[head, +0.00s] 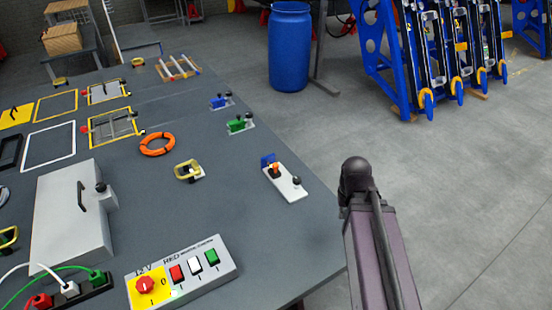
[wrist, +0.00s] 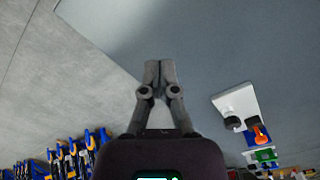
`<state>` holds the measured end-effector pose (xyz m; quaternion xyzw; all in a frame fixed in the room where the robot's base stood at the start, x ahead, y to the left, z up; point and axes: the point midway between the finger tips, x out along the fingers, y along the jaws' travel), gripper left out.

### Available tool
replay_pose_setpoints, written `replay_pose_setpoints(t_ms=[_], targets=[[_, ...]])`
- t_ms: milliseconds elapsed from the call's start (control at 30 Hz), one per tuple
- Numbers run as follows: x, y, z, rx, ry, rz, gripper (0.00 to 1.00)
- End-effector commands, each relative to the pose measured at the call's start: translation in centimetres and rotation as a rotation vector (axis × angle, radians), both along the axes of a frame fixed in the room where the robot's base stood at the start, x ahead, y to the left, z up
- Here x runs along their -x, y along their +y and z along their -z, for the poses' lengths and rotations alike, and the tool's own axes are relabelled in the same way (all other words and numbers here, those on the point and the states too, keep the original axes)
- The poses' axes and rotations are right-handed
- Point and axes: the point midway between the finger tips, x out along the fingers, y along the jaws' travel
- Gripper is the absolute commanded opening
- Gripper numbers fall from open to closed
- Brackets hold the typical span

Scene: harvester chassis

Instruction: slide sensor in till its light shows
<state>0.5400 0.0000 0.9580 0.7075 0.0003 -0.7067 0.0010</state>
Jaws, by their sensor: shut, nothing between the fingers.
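A white plate (head: 292,188) lies near the right edge of the table, with a black knob (head: 297,181) on it. A small orange part (head: 275,168), perhaps the sensor, stands at its far end beside a blue piece (head: 267,159). In the wrist view the plate (wrist: 236,101) and the orange part (wrist: 262,135) are at the right. No lit light can be made out on them. My gripper (wrist: 160,66) is shut and empty, apart from the plate and near the table edge. In the head view my arm is at the lower right; the fingers cannot be made out.
Green (head: 238,125) and blue (head: 220,102) fixtures, an orange ring (head: 157,144) and a yellow handle (head: 187,170) stand on the table (head: 230,220). A switch box (head: 182,278) is at the front. Open floor lies right of the table; a blue barrel (head: 290,48) stands beyond.

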Motion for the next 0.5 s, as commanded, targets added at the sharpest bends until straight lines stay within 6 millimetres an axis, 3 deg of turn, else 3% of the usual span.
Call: replay_pose_setpoints(t_ms=[133,233,500], targets=[[-2.0,0.9,-0.6,0.0,-0.019,-0.017,0.0],[-4.7,2.3,-1.4,-0.001,-0.047,-0.041,0.0],[-15.2,10.4,-4.6,-0.013,-0.17,-0.15,0.0]])
